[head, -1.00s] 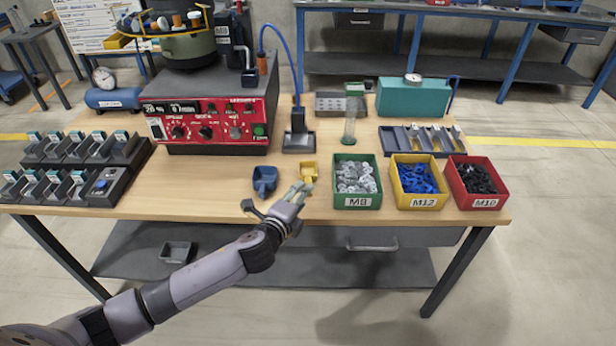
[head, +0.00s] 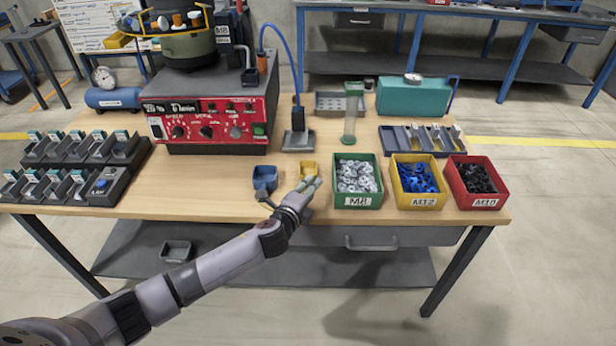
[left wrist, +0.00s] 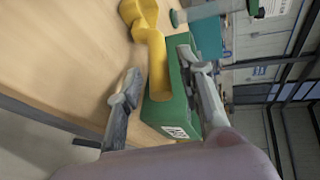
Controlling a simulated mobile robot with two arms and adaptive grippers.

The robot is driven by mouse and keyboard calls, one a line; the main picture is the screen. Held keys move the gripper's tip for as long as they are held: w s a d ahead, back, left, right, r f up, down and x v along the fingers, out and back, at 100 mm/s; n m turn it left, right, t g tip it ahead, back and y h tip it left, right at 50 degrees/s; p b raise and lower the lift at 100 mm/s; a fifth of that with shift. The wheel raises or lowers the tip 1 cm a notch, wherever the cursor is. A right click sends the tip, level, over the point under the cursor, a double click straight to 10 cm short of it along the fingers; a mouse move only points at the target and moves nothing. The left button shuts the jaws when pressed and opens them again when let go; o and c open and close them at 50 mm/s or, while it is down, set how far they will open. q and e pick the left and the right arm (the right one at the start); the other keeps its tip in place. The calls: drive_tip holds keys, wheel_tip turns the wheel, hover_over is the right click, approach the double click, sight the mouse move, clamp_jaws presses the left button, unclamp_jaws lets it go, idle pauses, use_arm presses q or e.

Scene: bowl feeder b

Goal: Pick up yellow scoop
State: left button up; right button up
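The yellow scoop (head: 308,168) lies on the wooden table between the blue scoop (head: 265,178) and the green M8 bin (head: 357,201). In the left wrist view, the yellow scoop (left wrist: 140,14) has its handle pointing back between my fingers. My left gripper (head: 307,186) is at the handle end, near the table's front edge. In the left wrist view, my left gripper (left wrist: 157,66) is open, with one finger on each side of the handle and a visible gap. In the head view the fingers partly hide the handle. My right gripper is not in view.
The green bin (left wrist: 182,128) stands close beside one finger. The yellow M12 bin (head: 416,201) and red M10 bin (head: 481,202) stand further right. The red control box (head: 210,125) is behind to the left. Bare tabletop lies left of the blue scoop.

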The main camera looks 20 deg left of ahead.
use_arm(q)
clamp_jaws()
idle(0.5)
drive_tip(key=shift+r, duration=0.65)
wheel_tip(320, 180, up, 19)
drive_tip(key=p, duration=0.2)
